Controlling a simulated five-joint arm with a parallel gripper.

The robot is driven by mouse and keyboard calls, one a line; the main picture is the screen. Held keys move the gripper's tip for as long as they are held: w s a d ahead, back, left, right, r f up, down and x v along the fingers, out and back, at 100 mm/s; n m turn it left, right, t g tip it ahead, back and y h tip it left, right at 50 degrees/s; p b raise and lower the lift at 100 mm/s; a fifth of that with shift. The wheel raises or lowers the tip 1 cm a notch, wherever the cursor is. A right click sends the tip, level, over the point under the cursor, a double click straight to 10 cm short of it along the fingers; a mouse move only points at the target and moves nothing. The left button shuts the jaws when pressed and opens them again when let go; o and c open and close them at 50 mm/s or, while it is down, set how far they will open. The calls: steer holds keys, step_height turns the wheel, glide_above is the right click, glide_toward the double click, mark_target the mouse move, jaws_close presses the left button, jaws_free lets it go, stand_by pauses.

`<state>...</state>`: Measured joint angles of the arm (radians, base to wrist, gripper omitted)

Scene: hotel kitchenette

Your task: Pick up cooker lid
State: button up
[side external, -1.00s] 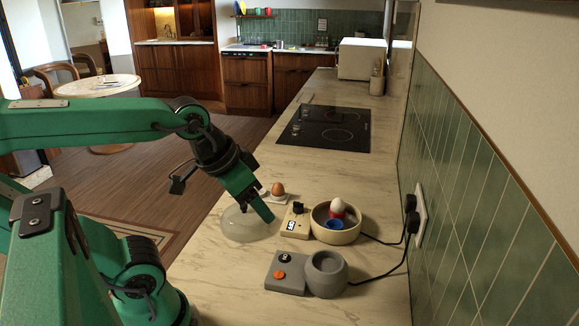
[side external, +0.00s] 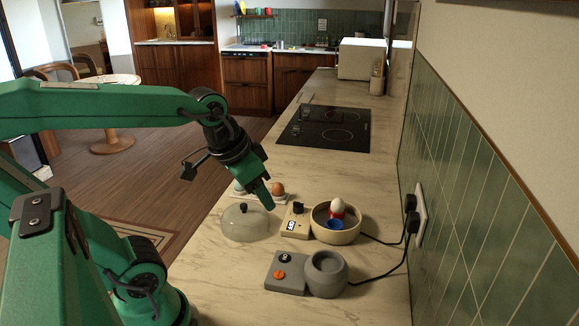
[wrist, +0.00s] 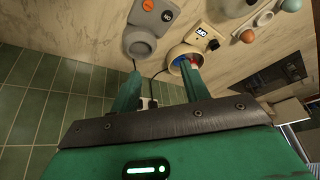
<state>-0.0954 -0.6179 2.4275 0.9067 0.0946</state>
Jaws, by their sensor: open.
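The cooker lid (side external: 240,226) is a clear glass dome with a black knob on top. It rests on the marble counter, left of the cream cooker, and shows partly at the top edge of the wrist view (wrist: 232,8). My gripper (side external: 265,196) is above and slightly behind the lid's right side, apart from the knob. In the wrist view its two green fingers (wrist: 158,85) are spread with nothing between them. The cream cooker (side external: 334,236) has a round open bowl with a white egg in a red cup and a blue cup inside.
A grey cooker (side external: 325,275) with a control box stands in front of the cream one. A brown egg (side external: 278,189) sits on a small tray behind the lid. Black cords run to wall plugs (side external: 411,212). A black hob (side external: 327,127) lies farther back.

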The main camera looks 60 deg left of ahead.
steer(key=w+a+f+g, duration=0.35)
steer(key=w+a, duration=0.25)
steer(key=a, duration=0.6)
steer(key=g, duration=0.1)
glide_above(243, 205)
steer(key=f, duration=0.7)
steer(key=shift+s+a+f, duration=0.1)
steer(key=shift+a+f, duration=0.1)
steer(key=shift+f, duration=0.05)
steer(key=shift+d+f, duration=0.15)
steer(key=shift+f, duration=3.75)
jaws_close()
